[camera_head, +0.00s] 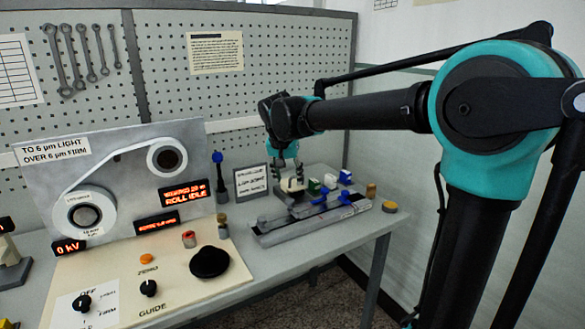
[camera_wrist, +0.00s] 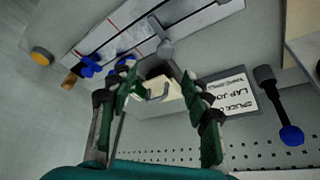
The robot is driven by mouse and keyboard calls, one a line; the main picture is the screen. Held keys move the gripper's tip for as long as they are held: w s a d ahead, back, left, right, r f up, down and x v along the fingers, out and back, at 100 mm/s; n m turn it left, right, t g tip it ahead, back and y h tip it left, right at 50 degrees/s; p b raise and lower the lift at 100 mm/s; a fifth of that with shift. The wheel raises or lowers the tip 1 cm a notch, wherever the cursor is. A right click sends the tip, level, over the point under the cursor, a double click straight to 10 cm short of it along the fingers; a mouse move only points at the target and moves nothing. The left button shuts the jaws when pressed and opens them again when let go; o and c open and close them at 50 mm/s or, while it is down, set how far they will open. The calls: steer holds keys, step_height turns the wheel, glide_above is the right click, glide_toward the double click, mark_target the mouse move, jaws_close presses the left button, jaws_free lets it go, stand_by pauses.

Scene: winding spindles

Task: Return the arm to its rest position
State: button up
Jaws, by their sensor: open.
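My gripper (camera_head: 285,168) is at the end of my black and teal arm, over the far part of the bench near the pegboard. In the wrist view my gripper (camera_wrist: 162,108) is open, its two fingers apart. A cream block (camera_wrist: 168,97) with a grey curved piece shows between and beyond the fingers; I cannot tell if either finger touches it. In the head view the cream block (camera_head: 291,184) sits just below the fingertips, on a dark holder by the grey rail fixture (camera_head: 310,220).
Green, white and blue blocks (camera_head: 329,181) stand right of my gripper. A small sign (camera_head: 251,182) and a blue-topped post (camera_head: 219,172) stand left of it. A winding panel (camera_head: 125,185) with a lit "ROLL IDLE" display and a control board with knobs (camera_head: 150,288) fill the left. The pegboard is behind.

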steer(key=shift+n+y, duration=0.3)
steer(key=shift+n, duration=0.1)
steer(key=s+d+f, duration=0.2)
steer(key=d+f, duration=0.1)
steer(key=d, duration=0.2)
steer(key=s+d+f, duration=0.3)
steer(key=d+f, duration=0.1)
steer(key=d, duration=0.1)
steer(key=s+d+f, duration=0.2)
steer(key=d+f, duration=0.1)
steer(key=d, duration=0.3)
steer(key=shift+s+d+f, duration=0.1)
steer(key=shift+s+f, duration=0.1)
steer(key=shift+f, duration=0.1)
steer(key=s+d+f, duration=0.5)
steer(key=s+f, duration=0.1)
steer(key=s, duration=0.1)
steer(key=s+d+f+n, duration=0.1)
steer(key=s+d+f, duration=0.4)
steer(key=s, duration=0.3)
steer(key=shift+s+f, duration=0.3)
steer(key=shift+f, duration=0.4)
steer(key=shift+d, duration=0.1)
